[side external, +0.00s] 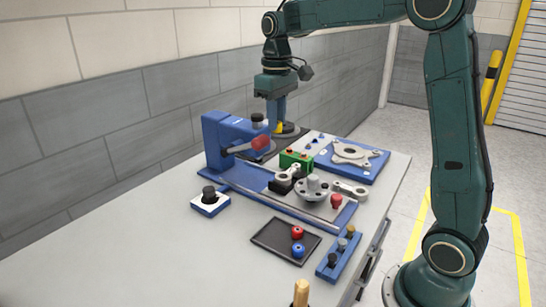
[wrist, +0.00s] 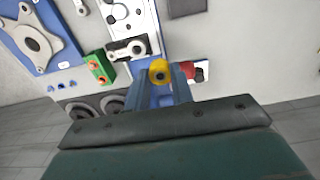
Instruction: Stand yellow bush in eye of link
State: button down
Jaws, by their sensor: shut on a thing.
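The yellow bush (wrist: 158,71), a short ring with a dark bore, is held between the blue fingers of my gripper (wrist: 160,80) in the wrist view. In the side view only a bit of yellow (side external: 279,127) shows at the fingers of my gripper (side external: 279,122), which are low behind the blue press. A grey link (side external: 286,179) lies on a black block beside the green block, in front of my gripper. In the wrist view this link (wrist: 128,51) is just beyond the bush, apart from it. Another grey link (side external: 347,187) lies farther right.
The blue press (side external: 219,142) with its red-knobbed lever (side external: 261,142) stands close to my gripper. The green block (side external: 296,159), silver flanged hub (side external: 313,190) and blue plate with a grey casting (side external: 350,160) crowd the bench. Dark round parts (wrist: 115,103) lie near my gripper.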

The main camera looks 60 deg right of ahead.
jog(key=w+d, duration=0.2)
jog(key=d, duration=0.5)
notch_tip(320, 180, down, 11)
jog(key=shift+w+f, duration=0.2)
jog(key=shift+f, duration=0.2)
jog(key=shift+f, duration=2.05)
jog(key=shift+f, duration=1)
jog(key=c, duration=1.5)
grip_release()
jog(key=shift+r, duration=0.25)
